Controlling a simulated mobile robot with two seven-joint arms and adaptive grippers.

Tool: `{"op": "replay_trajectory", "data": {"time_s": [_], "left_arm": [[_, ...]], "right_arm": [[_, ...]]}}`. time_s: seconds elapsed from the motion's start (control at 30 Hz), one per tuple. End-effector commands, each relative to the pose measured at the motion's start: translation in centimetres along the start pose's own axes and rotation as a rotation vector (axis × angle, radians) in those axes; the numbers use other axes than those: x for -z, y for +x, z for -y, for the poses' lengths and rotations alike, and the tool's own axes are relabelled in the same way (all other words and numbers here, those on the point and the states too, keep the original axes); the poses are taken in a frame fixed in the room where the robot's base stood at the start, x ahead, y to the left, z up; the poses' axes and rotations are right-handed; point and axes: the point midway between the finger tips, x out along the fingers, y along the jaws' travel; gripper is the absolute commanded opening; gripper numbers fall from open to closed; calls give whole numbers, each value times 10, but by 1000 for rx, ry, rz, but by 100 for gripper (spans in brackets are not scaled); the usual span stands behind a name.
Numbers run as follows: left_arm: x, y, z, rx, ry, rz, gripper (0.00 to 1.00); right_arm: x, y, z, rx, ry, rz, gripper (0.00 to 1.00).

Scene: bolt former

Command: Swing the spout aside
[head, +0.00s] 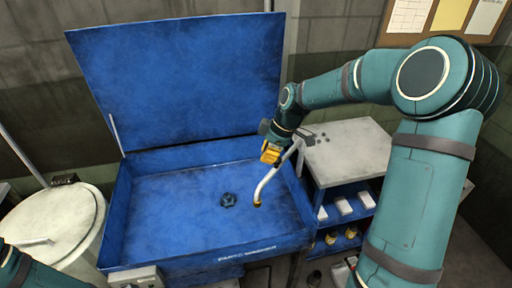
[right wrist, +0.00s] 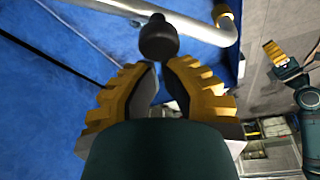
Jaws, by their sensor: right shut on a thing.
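The spout (head: 275,180) is a pale, bent metal pipe with a brass-coloured tip, hanging over the right part of the blue wash basin (head: 180,262). In the right wrist view the spout pipe (right wrist: 200,30) runs across the top, with a black knob (right wrist: 158,40) in front of it. My right gripper (head: 271,152) is at the upper part of the spout. Its yellow-padded fingers (right wrist: 158,75) are shut on the black knob at their tips; their exact contact is partly hidden. My left gripper (right wrist: 273,50) shows small at the right of the wrist view; its jaw state is unclear.
The basin's blue lid (head: 180,80) stands open behind, and a dark drain (head: 228,200) lies in the basin floor. A grey-topped cart (head: 350,150) with shelved items stands close on the right. A round pale drum (head: 60,225) stands at left. Space above the basin floor is clear.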

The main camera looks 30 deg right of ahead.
Motion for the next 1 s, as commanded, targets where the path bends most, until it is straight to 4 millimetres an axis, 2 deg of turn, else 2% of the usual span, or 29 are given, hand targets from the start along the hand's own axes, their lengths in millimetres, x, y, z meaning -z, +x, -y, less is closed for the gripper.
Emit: {"op": "replay_trajectory", "data": {"time_s": [0.2,0.43,0.8,1.0], "left_arm": [[0,2,1,1,0,0,47],[0,-2,-1,0,0,0,47],[1,-10,-4,-2,1,0,47],[1,-13,-4,-3,1,1,47]], "right_arm": [[-38,-14,22,70,-184,2,0],[-77,-29,36,144,-388,1,0],[-130,-48,40,238,-651,1,0],[-147,-54,38,238,-653,1,0]]}}
